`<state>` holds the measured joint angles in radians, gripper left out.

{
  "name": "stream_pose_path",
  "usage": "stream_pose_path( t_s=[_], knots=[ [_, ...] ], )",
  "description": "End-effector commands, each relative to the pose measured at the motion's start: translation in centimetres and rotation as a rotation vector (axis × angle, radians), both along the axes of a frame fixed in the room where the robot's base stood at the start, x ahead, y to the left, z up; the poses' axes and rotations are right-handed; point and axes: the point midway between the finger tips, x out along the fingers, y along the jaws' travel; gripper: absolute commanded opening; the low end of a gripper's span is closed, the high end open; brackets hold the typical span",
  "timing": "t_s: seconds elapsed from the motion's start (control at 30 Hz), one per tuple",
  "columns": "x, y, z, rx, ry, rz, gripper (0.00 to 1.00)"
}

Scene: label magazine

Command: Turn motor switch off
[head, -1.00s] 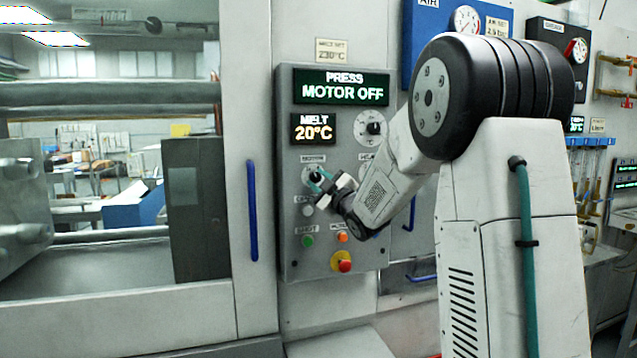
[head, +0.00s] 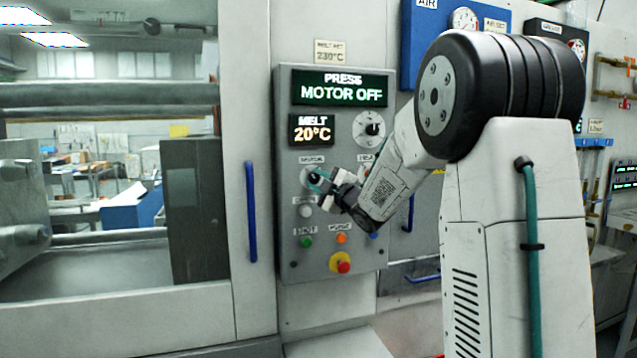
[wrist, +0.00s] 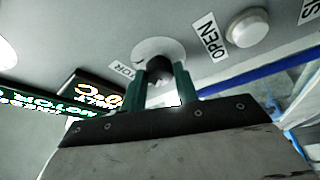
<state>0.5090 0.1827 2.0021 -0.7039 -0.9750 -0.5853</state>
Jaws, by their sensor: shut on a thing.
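The motor switch (head: 314,177) is a black knob on a pale round plate, below the "MOTOR" label on the grey control panel (head: 285,235). In the wrist view the black knob (wrist: 158,68) sits between the green fingers of my gripper (wrist: 163,88). My gripper (head: 321,182) is shut on the knob, with its fingers on either side of it. The fingers hide part of the knob, so its pointer cannot be read. The display (head: 340,88) at the panel's top reads "PRESS MOTOR OFF".
A melt display (head: 312,130) reads 20°C. Beside it is another dial (head: 369,129). Below the switch are a white button (head: 305,210), a green button (head: 306,242), an orange button (head: 341,239) and a red emergency knob (head: 343,266). A blue handle (head: 252,211) is left of the panel.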

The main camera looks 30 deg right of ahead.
Motion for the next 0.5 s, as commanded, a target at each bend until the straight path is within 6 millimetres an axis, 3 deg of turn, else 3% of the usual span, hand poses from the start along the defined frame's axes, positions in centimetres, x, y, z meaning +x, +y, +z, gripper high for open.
stream_pose_path(
  t_s=[0.07,0.1,0.17,0.5],
  knots=[
    [-0.01,0.00,-0.08,0.000,0.001,-0.001,0.08],
    [-0.01,0.00,-0.08,0.000,0.001,-0.001,0.36],
    [-0.01,0.01,-0.07,0.000,0.001,-0.001,0.52],
    [-0.34,-0.02,-0.04,0.000,0.000,0.000,0.52]
  ],
)
